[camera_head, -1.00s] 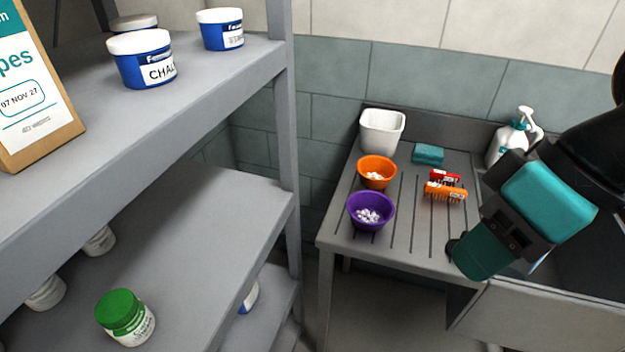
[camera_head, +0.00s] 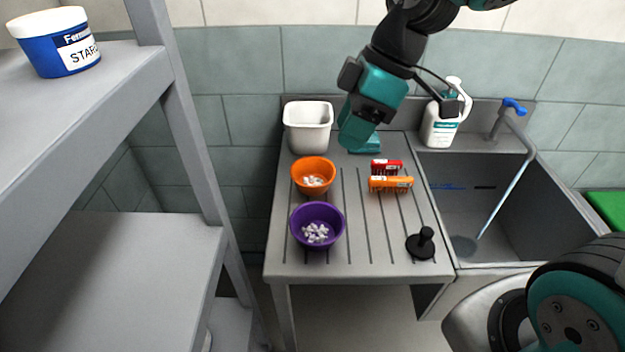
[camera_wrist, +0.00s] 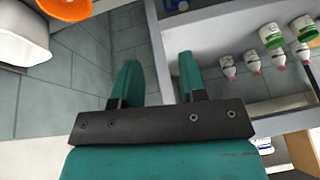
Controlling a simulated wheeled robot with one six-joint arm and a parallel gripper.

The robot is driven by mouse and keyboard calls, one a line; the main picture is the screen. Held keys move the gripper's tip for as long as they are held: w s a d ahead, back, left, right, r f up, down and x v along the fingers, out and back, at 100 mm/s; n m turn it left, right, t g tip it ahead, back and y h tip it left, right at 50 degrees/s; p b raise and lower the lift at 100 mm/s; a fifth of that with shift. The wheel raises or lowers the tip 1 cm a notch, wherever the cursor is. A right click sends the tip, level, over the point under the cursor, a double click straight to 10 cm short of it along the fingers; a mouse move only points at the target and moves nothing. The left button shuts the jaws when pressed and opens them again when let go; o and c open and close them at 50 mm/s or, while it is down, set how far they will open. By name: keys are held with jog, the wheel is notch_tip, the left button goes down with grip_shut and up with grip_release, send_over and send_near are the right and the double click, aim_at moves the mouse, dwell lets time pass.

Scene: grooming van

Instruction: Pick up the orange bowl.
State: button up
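The orange bowl (camera_head: 301,180) stands on the grooved grey drainboard, between the white tub and the purple bowl, and holds small pale pieces. Its edge also shows at the top left of the wrist view (camera_wrist: 66,8). My gripper (camera_head: 350,138) is above the back of the drainboard, up and to the right of the bowl in the head view, apart from it. In the wrist view my gripper (camera_wrist: 157,78) has its two teal fingers spread with nothing between them.
A purple bowl (camera_head: 318,212) stands in front, a white tub (camera_head: 307,128) behind. Red (camera_head: 386,166) and orange brushes (camera_head: 391,184) lie to the right, near a black plug (camera_head: 422,244). The sink (camera_head: 470,205) is at right, grey shelving (camera_head: 175,130) at left.

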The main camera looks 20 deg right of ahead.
jog(key=w+d+f+n+b, duration=0.2)
jog(key=w+d+f+n, duration=0.7)
jog(key=w, duration=0.5)
jog(key=p, duration=0.4)
send_near(317, 194)
jog(key=shift+d+f+m+t, duration=0.3)
jog(key=shift+d, duration=0.2)
jog(key=shift+a+p+x, duration=0.15)
jog(key=shift+p+x, duration=0.55)
jog(key=shift+x, duration=0.8)
jog(key=shift+a+p+x, duration=0.15)
jog(key=shift+p+x, duration=0.55)
jog(key=shift+x, duration=0.75)
jog(key=shift+s+r, duration=0.15)
grip_shut()
